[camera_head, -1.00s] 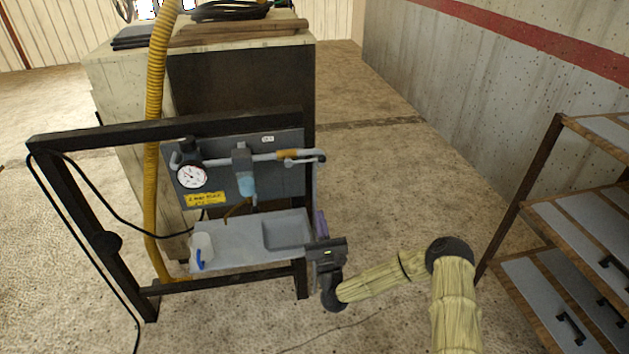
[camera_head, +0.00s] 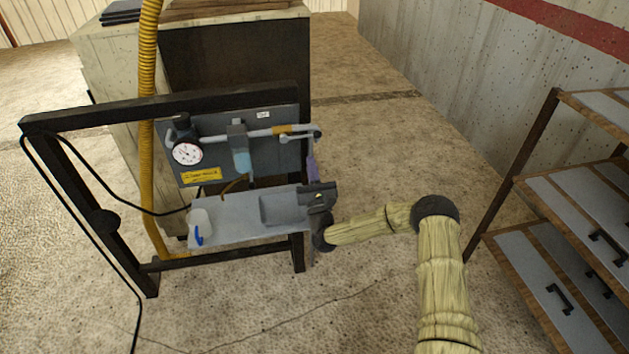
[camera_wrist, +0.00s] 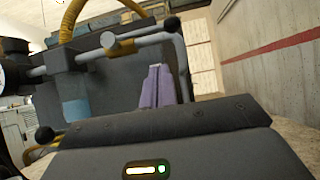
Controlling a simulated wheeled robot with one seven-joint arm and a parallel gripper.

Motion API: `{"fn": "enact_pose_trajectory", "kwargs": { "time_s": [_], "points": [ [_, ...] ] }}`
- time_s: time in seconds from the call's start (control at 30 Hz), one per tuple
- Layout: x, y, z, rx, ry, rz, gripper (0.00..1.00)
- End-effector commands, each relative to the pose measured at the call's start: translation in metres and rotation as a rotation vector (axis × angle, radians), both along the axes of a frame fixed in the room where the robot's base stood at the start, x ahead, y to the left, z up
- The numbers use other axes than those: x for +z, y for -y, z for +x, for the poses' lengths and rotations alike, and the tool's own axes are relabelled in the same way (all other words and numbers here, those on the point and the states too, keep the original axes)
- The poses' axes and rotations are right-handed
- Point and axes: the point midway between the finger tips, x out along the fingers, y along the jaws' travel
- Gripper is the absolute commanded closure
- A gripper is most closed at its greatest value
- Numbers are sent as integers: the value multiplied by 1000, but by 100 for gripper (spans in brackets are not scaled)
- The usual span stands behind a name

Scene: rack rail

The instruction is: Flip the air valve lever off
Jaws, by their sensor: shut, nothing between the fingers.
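The air valve (camera_head: 284,129) is a brass-coloured body on the grey pipe, at the right end of the panel. Its lever (camera_head: 304,127) runs to the right along the pipe. In the wrist view the brass valve (camera_wrist: 118,47) is upper left of centre, and the lever ends in a black knob (camera_wrist: 172,23). My gripper (camera_head: 311,158) has purple fingers, shut and empty, pointing up just below the pipe's right end. In the wrist view the fingers (camera_wrist: 156,84) appear below the lever, beside the downward pipe bend. Contact with the lever cannot be told.
A pressure gauge (camera_head: 187,153) and a filter bowl (camera_head: 242,161) sit on the panel's pipe. Below is a grey shelf (camera_head: 235,223) with a white cup (camera_head: 200,222). A dark frame surrounds the panel. A drawer rack (camera_head: 540,200) stands at right, with open floor between.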

Motion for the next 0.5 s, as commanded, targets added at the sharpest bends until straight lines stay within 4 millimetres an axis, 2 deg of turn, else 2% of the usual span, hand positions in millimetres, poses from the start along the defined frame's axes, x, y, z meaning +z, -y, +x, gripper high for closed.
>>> {"fn": "enact_pose_trajectory", "kwargs": {
  "time_s": [0.07, 0.23, 0.5],
  "points": [
    [10, -4, 12, -1, 2, -1, 100],
    [37, -5, 16, 1, 1, 0, 100],
    [47, -5, 19, 0, -1, 0, 100]
  ]
}}
